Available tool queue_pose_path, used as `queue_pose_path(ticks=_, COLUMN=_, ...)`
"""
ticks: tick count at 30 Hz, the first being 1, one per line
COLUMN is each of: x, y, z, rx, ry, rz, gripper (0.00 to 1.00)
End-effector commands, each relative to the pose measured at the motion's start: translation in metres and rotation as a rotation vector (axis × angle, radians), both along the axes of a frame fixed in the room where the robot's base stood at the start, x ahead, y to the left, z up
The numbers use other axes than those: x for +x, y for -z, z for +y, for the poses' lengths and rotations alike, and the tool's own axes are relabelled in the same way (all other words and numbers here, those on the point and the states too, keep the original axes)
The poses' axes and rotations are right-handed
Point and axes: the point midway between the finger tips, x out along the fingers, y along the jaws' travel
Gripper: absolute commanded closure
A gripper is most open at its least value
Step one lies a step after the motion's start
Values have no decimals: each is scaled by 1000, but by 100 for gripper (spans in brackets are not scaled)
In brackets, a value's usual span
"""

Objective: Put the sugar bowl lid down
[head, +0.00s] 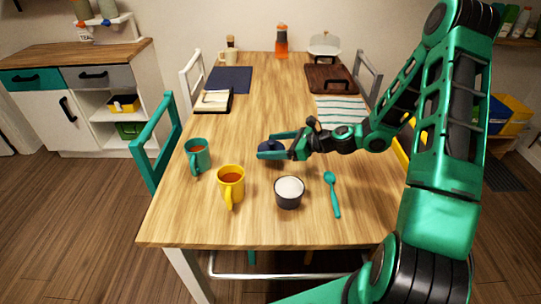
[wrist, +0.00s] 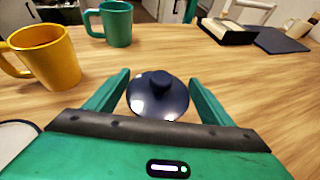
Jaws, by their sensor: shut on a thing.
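The dark blue sugar bowl lid (head: 271,146), round with a small knob, is low over the middle of the table or on it; I cannot tell if it touches the wood. In the wrist view the lid (wrist: 158,104) is knob up between the two green fingers. My gripper (head: 265,146) is shut on the lid, fingers on opposite sides of its rim. The sugar bowl (head: 289,198), dark grey and full of white sugar, stands uncovered nearer the front edge. The wooden table (head: 250,228) is beneath.
A yellow mug (head: 231,184) and a teal mug (head: 197,154) with drinks stand left of the bowl. A teal spoon (head: 333,194) lies to its right. The wood around the lid is clear.

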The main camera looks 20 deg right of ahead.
Motion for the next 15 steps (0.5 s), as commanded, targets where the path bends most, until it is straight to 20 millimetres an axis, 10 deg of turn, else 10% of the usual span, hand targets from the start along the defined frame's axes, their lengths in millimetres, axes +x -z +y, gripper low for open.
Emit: queue_pose_path(ticks=15, x=0, y=39, z=1, rx=0, ry=-1, rz=0, gripper=47)
